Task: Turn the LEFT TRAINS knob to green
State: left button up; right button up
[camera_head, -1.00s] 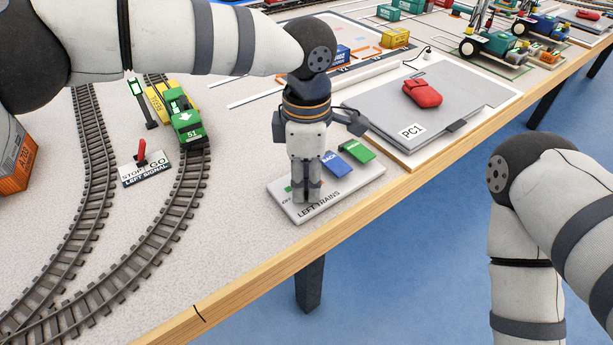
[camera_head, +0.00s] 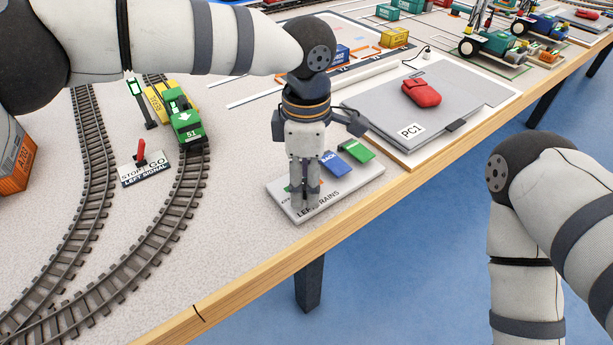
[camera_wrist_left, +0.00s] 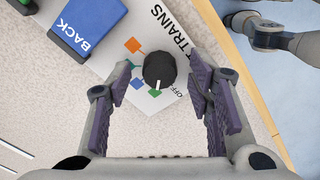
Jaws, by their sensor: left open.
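The LEFT TRAINS panel (camera_head: 350,188) is a pale plate near the table's front edge. In the left wrist view its round black knob (camera_wrist_left: 159,70) sits between my fingers, with its white pointer line towards the green square (camera_wrist_left: 155,92). Blue (camera_wrist_left: 137,84) and orange (camera_wrist_left: 132,45) squares and the word OFF (camera_wrist_left: 181,92) are around it. My left gripper (camera_head: 305,199) points down over the panel and hides the knob in the head view. In the left wrist view the gripper (camera_wrist_left: 161,77) is open, a finger on each side of the knob with gaps. My right gripper is out of view.
Blue BACK (camera_head: 336,164) and green (camera_head: 356,151) buttons are beside the knob. The grey PC1 board (camera_head: 440,105) lies behind. Curved track (camera_head: 170,220), a green train (camera_head: 183,120) and the LEFT SIGNAL lever (camera_head: 141,155) are to the left.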

aim_at(307, 184)
pick_arm(q)
notch_tip(307, 184, up, 12)
dwell(0.3)
